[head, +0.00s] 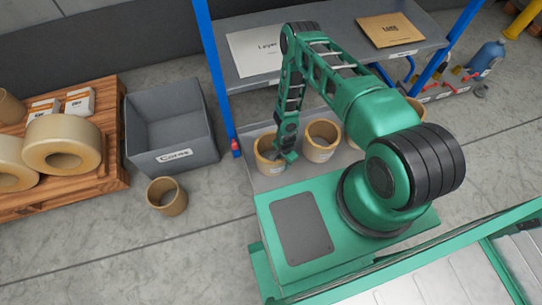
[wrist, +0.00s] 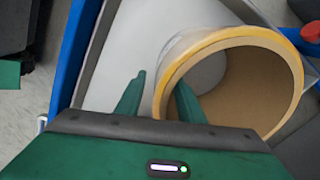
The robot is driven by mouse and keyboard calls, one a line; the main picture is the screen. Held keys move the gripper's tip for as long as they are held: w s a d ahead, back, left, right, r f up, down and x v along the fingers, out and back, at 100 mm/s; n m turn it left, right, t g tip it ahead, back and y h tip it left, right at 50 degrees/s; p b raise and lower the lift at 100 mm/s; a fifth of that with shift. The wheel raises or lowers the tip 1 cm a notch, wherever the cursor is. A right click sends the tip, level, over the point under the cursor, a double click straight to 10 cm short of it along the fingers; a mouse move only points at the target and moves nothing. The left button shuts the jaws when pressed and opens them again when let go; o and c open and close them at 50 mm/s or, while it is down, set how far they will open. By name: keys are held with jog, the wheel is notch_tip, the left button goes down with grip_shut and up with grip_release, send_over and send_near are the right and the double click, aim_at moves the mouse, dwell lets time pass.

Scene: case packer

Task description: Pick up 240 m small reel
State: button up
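Small tan reels with open cores stand on the lower grey shelf: a left one (head: 266,165), a middle one (head: 323,152) and one partly hidden behind my arm. I cannot read a 240 m marking on any. My gripper (head: 284,155) is down at the right side of the left reel. In the wrist view, a reel with a yellow rim (wrist: 292,65) fills the right half. My gripper (wrist: 157,95) is open there, with one finger inside the reel's core and the other outside its wall. A gap shows between the outer finger and the wall.
Another small tan reel (head: 167,204) stands on the floor by the grey "Cores" bin (head: 190,165). A wooden pallet (head: 112,172) with large rolls is at the left. A blue post (head: 216,75) and the upper shelf (head: 345,22) stand close to my arm.

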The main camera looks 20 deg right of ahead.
grip_shut()
dwell(1.4)
